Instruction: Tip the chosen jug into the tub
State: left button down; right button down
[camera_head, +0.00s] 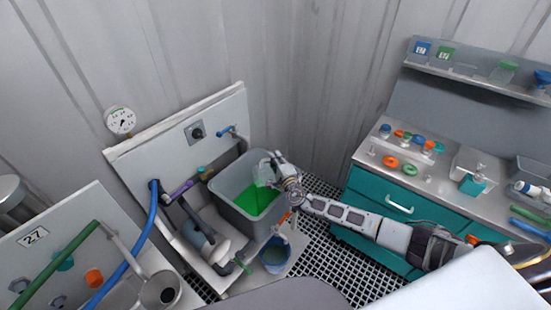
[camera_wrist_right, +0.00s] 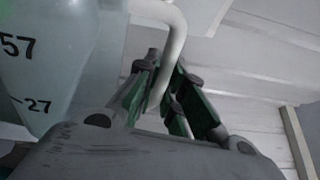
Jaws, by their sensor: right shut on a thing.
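A grey tub (camera_head: 222,186) with bright green liquid (camera_head: 257,198) in it stands in the middle of the head view. My right gripper (camera_head: 275,165) is at the tub's back right rim. It is shut on a translucent jug (camera_head: 264,174), which shows small and pale over the tub's right part. In the right wrist view the jug (camera_wrist_right: 50,60) fills the left side, with dark marks 57 and 27. The right fingers (camera_wrist_right: 165,95) close around its pale handle (camera_wrist_right: 178,40). The jug's mouth and tilt cannot be made out clearly. My left gripper is out of view.
A panel with a gauge (camera_head: 120,121) and pipes stands behind and left of the tub. A blue bucket (camera_head: 274,255) stands in front of it. A teal-drawered bench (camera_head: 385,200) with small coloured items is at right, with grating floor (camera_head: 325,245) between.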

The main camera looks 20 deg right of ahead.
aim_at(263, 160)
jog(key=shift+a, duration=0.2)
dwell(0.3)
jog(key=shift+a+n+p, duration=0.6)
jog(key=shift+p, duration=0.35)
jog(key=shift+a+n+p, duration=0.25)
jog(key=shift+n+p, duration=0.05)
jog(key=shift+a, duration=0.1)
jog(key=shift+s+a+r, duration=0.1)
jog(key=shift+a, duration=0.05)
jog(key=shift+a+r+n+p, duration=0.2)
jog(key=shift+a+n+p, duration=0.35)
jog(key=shift+p, duration=0.3)
jog(key=shift+a+r+n+p, duration=0.2)
jog(key=shift+a+n+p, duration=0.3)
jog(key=shift+p, duration=0.35)
jog(key=shift+a+r+n, duration=0.1)
jog(key=shift+a+n, duration=0.15)
jog(key=shift+a, duration=0.1)
jog(key=shift+s+a+p, duration=0.1)
jog(key=shift+a+p, duration=0.2)
jog(key=shift+p, duration=0.1)
jog(key=shift+a+r+n, duration=0.15)
jog(key=shift+a+n, duration=0.4)
jog(key=shift+n, duration=0.15)
